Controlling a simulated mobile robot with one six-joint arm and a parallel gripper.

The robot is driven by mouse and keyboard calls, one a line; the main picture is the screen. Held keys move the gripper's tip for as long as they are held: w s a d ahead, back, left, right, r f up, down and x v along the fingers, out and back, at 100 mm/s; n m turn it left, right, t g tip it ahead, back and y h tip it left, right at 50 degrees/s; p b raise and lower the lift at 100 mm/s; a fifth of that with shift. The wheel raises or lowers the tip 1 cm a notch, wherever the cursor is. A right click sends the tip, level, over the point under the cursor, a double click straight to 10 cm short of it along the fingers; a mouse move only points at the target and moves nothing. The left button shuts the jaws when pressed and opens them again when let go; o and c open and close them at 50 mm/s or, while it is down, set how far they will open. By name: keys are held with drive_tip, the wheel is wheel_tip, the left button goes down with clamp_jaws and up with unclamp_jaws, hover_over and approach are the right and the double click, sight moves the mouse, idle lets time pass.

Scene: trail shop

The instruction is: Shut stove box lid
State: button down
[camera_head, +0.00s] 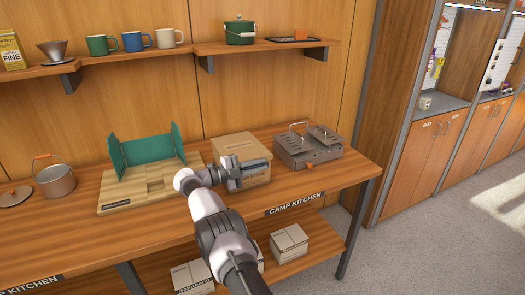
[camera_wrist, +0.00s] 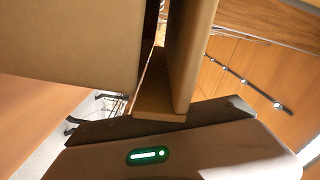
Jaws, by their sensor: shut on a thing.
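The stove box (camera_head: 257,177) is a tan cardboard box on the wooden counter, between a board with a green windscreen and a grey metal stove. Its lid (camera_head: 240,146) lies over the top, low and near level in the head view. My gripper (camera_head: 236,174) is at the box's front left and is shut on the lid's edge. The fingertips are partly hidden. In the wrist view, the box wall (camera_wrist: 70,40) fills the left. A tan panel, apparently the lid (camera_wrist: 190,50), stands beside it with a narrow gap between them.
The grey stove (camera_head: 308,150) stands close on the right. A shelf (camera_head: 140,55) with mugs runs above. Small boxes (camera_head: 290,243) sit below the counter.

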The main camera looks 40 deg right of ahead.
drive_tip(key=shift+f+m, duration=0.5)
drive_tip(key=shift+f, duration=0.6)
drive_tip(key=shift+f, duration=0.1)
drive_tip(key=c, duration=1.8)
unclamp_jaws()
drive_tip(key=shift+w+f, duration=0.1)
drive_tip(key=shift+w, duration=0.05)
